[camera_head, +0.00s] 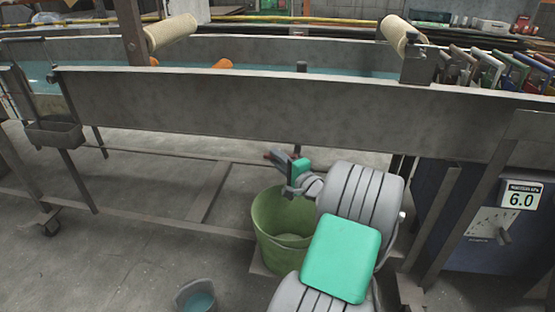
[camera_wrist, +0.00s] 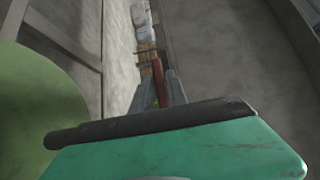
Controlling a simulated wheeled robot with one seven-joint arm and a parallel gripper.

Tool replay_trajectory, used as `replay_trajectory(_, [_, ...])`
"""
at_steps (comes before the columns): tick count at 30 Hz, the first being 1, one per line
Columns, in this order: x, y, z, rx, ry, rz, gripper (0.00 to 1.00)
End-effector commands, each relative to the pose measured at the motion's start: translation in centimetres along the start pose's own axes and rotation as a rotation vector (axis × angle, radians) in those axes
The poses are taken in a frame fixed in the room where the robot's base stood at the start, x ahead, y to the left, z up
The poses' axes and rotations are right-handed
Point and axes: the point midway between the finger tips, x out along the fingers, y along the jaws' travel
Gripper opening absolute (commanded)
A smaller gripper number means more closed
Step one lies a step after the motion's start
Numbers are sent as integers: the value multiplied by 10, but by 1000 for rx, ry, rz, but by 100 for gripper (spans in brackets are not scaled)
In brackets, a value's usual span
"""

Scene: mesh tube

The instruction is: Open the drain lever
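A red bar (camera_wrist: 159,82), which looks like the drain lever's handle, lies between my gripper's two grey fingers in the wrist view. My gripper (camera_wrist: 162,88) appears shut on it, with the fingers close along both sides. In the head view my gripper (camera_head: 283,160) is at the lower front side of the long grey trough (camera_head: 270,110), above the green bucket (camera_head: 268,222). A small reddish piece shows at the fingertips there. The lever's pivot and the drain outlet cannot be made out.
The bucket stands on the floor below my gripper and shows at the left of the wrist view (camera_wrist: 35,110). Metal frame legs (camera_head: 208,195) stand behind. A blue cabinet (camera_head: 470,225) is at right. A small bucket (camera_head: 196,297) sits on the front floor.

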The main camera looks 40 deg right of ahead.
Motion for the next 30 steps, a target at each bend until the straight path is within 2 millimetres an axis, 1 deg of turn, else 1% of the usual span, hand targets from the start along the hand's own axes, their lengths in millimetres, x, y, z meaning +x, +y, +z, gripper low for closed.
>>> replay_trajectory(1, [0,0,0,0,0,0,14])
replay_trajectory(6, [0,0,0,0,0,0,0])
replay_trajectory(30, [0,0,0,0,-1,1,0])
